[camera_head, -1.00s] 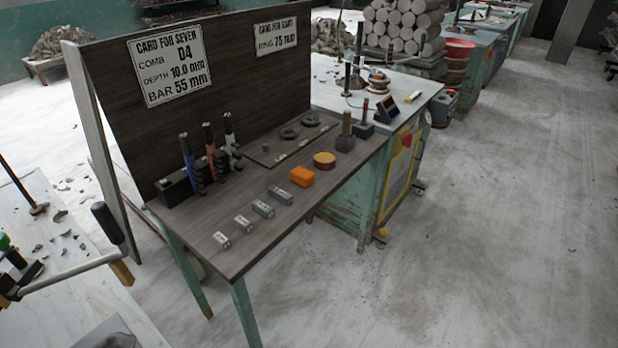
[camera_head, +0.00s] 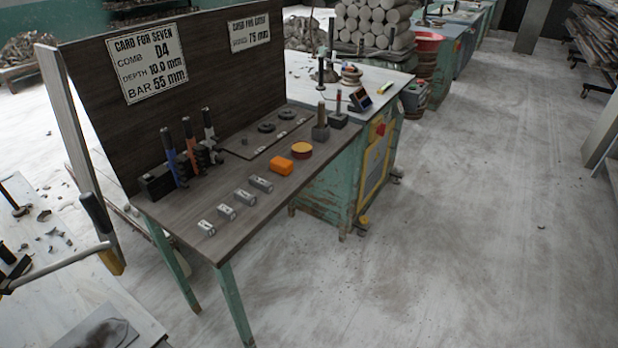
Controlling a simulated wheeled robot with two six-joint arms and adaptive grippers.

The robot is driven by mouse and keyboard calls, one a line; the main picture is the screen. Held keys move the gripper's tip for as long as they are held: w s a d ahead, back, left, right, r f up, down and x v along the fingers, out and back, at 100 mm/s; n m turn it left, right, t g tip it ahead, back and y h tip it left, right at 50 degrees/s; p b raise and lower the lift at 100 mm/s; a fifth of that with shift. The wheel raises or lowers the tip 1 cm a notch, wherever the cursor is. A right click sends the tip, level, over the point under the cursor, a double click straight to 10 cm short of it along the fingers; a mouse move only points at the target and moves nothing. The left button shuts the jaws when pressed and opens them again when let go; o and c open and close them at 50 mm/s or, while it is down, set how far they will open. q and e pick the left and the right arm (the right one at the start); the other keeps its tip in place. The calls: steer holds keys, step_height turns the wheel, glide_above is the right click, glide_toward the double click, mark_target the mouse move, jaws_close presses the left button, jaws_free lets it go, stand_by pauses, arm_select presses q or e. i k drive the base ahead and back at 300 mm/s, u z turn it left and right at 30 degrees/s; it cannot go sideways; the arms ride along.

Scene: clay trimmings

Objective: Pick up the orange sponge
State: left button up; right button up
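The orange sponge (camera_head: 281,166) is a small bright block on the dark wooden bench (camera_head: 190,205), near its front edge. It lies between a grey metal block and a round yellow-topped tin (camera_head: 302,150). Nothing covers it or touches it from above. Neither of my grippers shows in the head view, so I cannot see whether they are open or shut.
Several small labelled metal blocks (camera_head: 260,184) line the bench front. A rack of handled tools (camera_head: 180,165) stands at the back board. A green machine cabinet (camera_head: 345,190) adjoins the bench.

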mark_target(281, 165)
steer(key=z, duration=0.4)
steer(key=k, duration=0.95)
steer(key=z, duration=1.05)
steer(key=i, duration=3)
steer(key=u, duration=0.9)
steer(key=i, duration=0.85)
steer(key=u, duration=0.85)
